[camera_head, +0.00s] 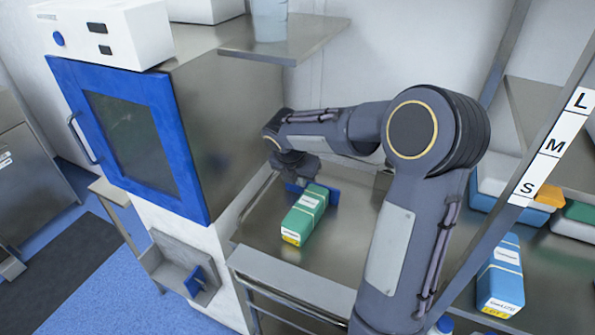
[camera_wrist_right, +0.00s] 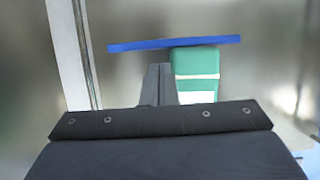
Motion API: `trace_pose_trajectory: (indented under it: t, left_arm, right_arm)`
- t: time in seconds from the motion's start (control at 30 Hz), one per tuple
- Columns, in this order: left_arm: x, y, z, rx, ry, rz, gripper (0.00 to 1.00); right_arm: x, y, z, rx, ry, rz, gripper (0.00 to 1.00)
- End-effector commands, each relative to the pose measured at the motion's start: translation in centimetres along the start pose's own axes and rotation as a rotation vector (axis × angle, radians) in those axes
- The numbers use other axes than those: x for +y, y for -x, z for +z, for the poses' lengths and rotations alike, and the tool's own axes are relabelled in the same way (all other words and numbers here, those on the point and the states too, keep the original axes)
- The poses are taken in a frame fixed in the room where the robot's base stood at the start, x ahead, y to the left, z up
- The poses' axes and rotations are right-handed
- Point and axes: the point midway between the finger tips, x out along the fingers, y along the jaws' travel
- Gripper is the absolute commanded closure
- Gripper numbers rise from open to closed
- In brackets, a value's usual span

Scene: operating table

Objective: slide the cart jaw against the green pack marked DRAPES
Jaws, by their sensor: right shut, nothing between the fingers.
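The green pack (camera_head: 305,212) lies on the steel cart top, its yellow-labelled end toward the front. Its lettering is too small to read. The blue cart jaw (camera_head: 334,196) stands across the pack's far end. In the right wrist view the jaw (camera_wrist_right: 130,46) is a long blue bar right at the end of the pack (camera_wrist_right: 197,62); I cannot tell whether they touch. My right gripper (camera_head: 297,180) is low behind the pack, partly hidden by its own wrist. In the wrist view its fingers (camera_wrist_right: 156,82) are shut and empty, just left of the pack, below the jaw. My left gripper is out of view.
A steel cabinet with a blue-framed door (camera_head: 130,135) stands left of the cart top (camera_head: 262,240). A shelf (camera_head: 285,42) overhangs behind. Right of my right arm, a rack post with L, M, S labels (camera_head: 553,145) and a blue pack (camera_head: 501,275) stand close.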

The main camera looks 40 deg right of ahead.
Motion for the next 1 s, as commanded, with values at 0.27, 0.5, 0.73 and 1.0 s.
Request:
trace_pose_trajectory:
  t: [0.27,0.5,0.73,1.0]
  left_arm:
    - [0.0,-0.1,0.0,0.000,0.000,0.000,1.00]
    - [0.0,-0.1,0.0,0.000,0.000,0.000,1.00]
    - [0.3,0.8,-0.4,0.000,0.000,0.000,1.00]
    - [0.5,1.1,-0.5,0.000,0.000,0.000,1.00]
  right_arm:
    - [0.0,-2.7,0.0,0.000,-0.001,0.000,1.00]
    - [0.0,-2.9,0.0,0.000,-0.001,0.000,1.00]
    - [-0.1,-2.8,0.8,0.002,-0.002,-0.002,1.00]
    - [0.0,-3.5,1.4,0.000,-0.002,0.000,1.00]
